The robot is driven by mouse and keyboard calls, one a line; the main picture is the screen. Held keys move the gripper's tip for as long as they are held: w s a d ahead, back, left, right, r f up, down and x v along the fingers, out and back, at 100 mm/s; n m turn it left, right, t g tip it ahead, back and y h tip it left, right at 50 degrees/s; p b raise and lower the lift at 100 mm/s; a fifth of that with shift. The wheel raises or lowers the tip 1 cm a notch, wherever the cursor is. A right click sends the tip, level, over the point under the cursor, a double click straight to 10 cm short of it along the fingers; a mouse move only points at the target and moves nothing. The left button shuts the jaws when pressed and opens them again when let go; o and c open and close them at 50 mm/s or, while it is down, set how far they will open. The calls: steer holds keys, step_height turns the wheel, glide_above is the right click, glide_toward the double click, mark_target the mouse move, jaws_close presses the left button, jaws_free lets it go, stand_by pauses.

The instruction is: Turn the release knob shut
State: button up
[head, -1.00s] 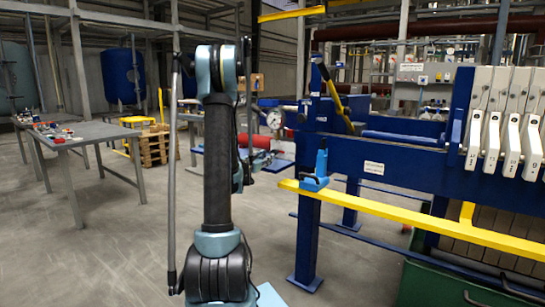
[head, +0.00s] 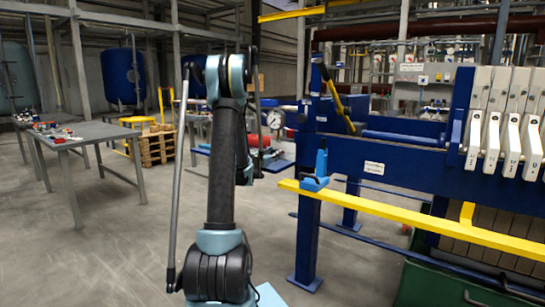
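The release knob cannot be made out in the head view. A round white dial gauge (head: 274,120) and a red cylinder (head: 260,141) show just right of my arm, beside the left end of the blue filter press (head: 400,160). My arm stands in front and covers part of that area. My gripper cannot be made out; the far end of the arm is hidden behind its own links. Whether it touches anything cannot be seen.
A yellow rail (head: 400,215) runs along the press front, with a blue upright fitting (head: 318,170) at its left end. A grey table (head: 85,134) with small parts stands left. A wooden pallet stack (head: 155,147) stands behind. The floor between table and press is open.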

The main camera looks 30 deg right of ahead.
steer(key=c, duration=0.5)
steer(key=shift+o, duration=0.2)
steer(key=shift+w+n, duration=0.15)
steer(key=shift+n, duration=1.35)
steer(key=shift+y, duration=0.3)
steer(key=shift+a, duration=0.1)
steer(key=o, duration=0.8)
